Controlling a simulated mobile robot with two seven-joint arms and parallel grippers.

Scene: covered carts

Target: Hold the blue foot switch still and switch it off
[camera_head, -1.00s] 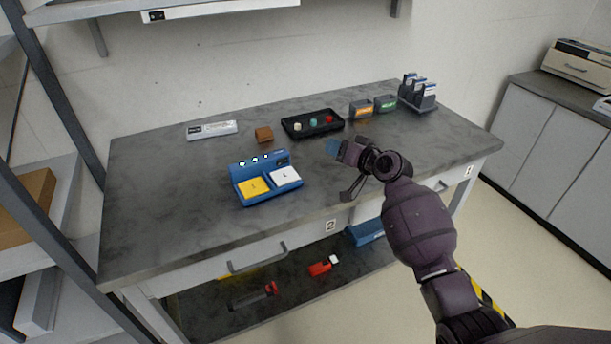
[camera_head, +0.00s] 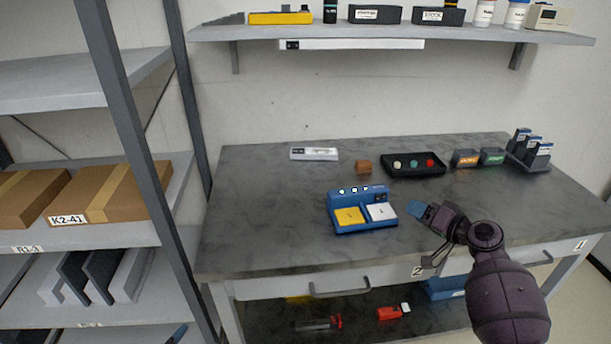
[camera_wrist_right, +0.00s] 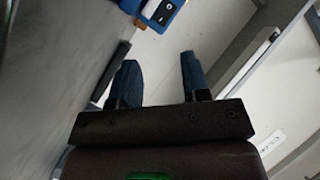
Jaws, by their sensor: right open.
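The blue foot switch (camera_head: 345,226) stands upright on the grey table, left of my right gripper. It has a yellow pedal on the left, a white pedal on the right, small lights along its raised back and a dark part at back right. My right gripper (camera_head: 422,236) is open and empty near the table's front edge, apart from the switch. In the right wrist view its two blue-tipped fingers (camera_wrist_right: 160,66) are spread with nothing between. A blue body with a dark marked rocker (camera_wrist_right: 160,12) is cut off at the top there; I cannot tell which object it is. My left gripper is out of view.
Behind are a white labelled bar (camera_head: 314,154), a brown block (camera_head: 363,167), a black tray (camera_head: 414,171), orange and green boxes (camera_head: 466,158), and a holder (camera_head: 528,165). A shelf (camera_head: 400,29) hangs above. A rack (camera_head: 130,110) stands left. The left tabletop is clear.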

